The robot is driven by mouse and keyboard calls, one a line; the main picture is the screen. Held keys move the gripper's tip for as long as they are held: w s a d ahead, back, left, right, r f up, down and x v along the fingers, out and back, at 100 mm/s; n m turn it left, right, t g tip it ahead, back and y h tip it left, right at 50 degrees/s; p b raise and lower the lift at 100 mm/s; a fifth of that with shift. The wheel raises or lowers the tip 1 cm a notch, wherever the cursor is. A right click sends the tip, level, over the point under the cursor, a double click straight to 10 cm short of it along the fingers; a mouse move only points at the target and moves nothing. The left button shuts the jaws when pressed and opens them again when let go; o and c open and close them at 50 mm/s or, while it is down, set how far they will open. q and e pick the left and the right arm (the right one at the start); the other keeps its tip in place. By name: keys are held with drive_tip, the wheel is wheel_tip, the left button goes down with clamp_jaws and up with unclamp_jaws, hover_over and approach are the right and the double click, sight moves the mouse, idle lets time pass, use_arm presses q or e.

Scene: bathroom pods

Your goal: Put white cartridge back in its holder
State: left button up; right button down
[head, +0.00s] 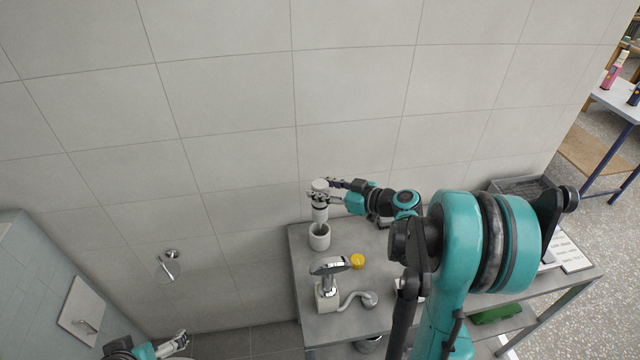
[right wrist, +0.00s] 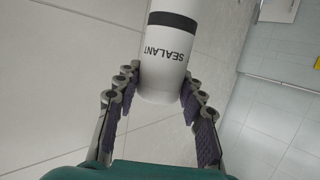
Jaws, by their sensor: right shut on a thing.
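The white cartridge (right wrist: 168,60) has a black band and the word SEALANT, and sits between my right gripper's fingers in the right wrist view. In the head view the cartridge (head: 320,212) is upright, with its lower end at or just inside the mouth of the white cup-like holder (head: 319,240); I cannot tell how deep. The holder stands at the back left of the grey bench. My right gripper (head: 319,193) is shut on the cartridge near its top. My left gripper (head: 181,337) is low at the left, and its jaws are too small to judge.
On the bench (head: 310,272) are a yellow round item (head: 357,261), a chrome tap-like fixture (head: 329,266) on a white block, and a shower hose (head: 358,298). The tiled wall rises close behind. A dark crate (head: 522,187) stands at the far right.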

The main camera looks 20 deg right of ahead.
sight(327, 207)
drive_tip(key=shift+f+b, duration=2.95)
drive_tip(key=shift+f, duration=0.4)
idle(1.4)
drive_tip(key=c, duration=0.5)
unclamp_jaws()
drive_tip(key=shift+c, duration=0.2)
drive_tip(key=shift+r+p, duration=2.2)
drive_tip(key=shift+r, duration=0.8)
